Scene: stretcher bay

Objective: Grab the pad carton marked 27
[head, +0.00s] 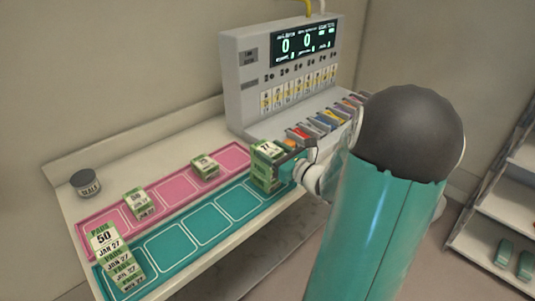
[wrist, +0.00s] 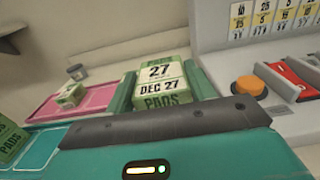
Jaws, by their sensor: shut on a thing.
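The pad carton marked 27 (wrist: 162,75), white and green with "DEC 27" and "PADS" on it, sits upright between the fingers of my gripper (wrist: 160,92) in the wrist view. My gripper is shut on it. In the head view the carton (head: 266,149) is at the right end of the teal strip (head: 170,247), with my gripper (head: 279,163) reaching it from the right. More green and white shows just below it there. My gripper hides part of its side, so I cannot tell whether it is lifted.
A carton stack marked 50, JAN 27 (head: 105,240) stands at the near left. Smaller cartons (head: 137,203) (head: 205,166) are on the pink strip (head: 173,184). A dark-lidded jar (head: 86,185) stands at the left. A grey console (head: 283,75) stands behind. Middle teal squares are empty.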

